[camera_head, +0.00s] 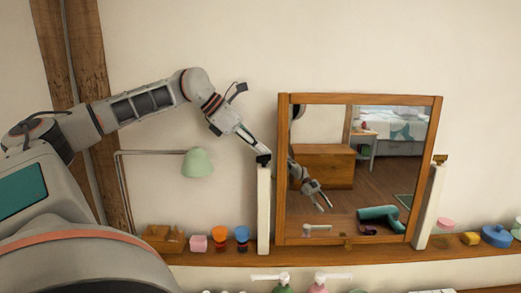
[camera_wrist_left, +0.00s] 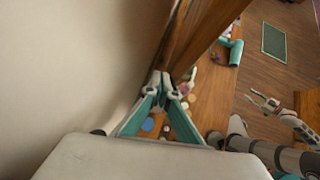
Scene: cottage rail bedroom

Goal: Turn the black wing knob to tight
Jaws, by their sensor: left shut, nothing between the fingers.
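The black wing knob (camera_head: 263,158) sits at the top of the white left post beside the wooden-framed mirror (camera_head: 283,170). It is small and dark, so I cannot read how its wings are turned. My left gripper (camera_head: 262,149) reaches down from the upper left with its fingertips right at the knob; I cannot tell if they touch it. In the left wrist view, the left gripper's fingers (camera_wrist_left: 162,80) are closed together with nothing between them, close to the wooden frame (camera_wrist_left: 195,35). The knob is not clear there.
The mirror stands on a wooden shelf (camera_head: 350,253) between two white posts (camera_head: 264,210). A green lamp (camera_head: 198,163) stands left of it. A wooden box (camera_head: 163,239), a pink block (camera_head: 198,243) and orange and blue pieces line the shelf. The wall above is clear.

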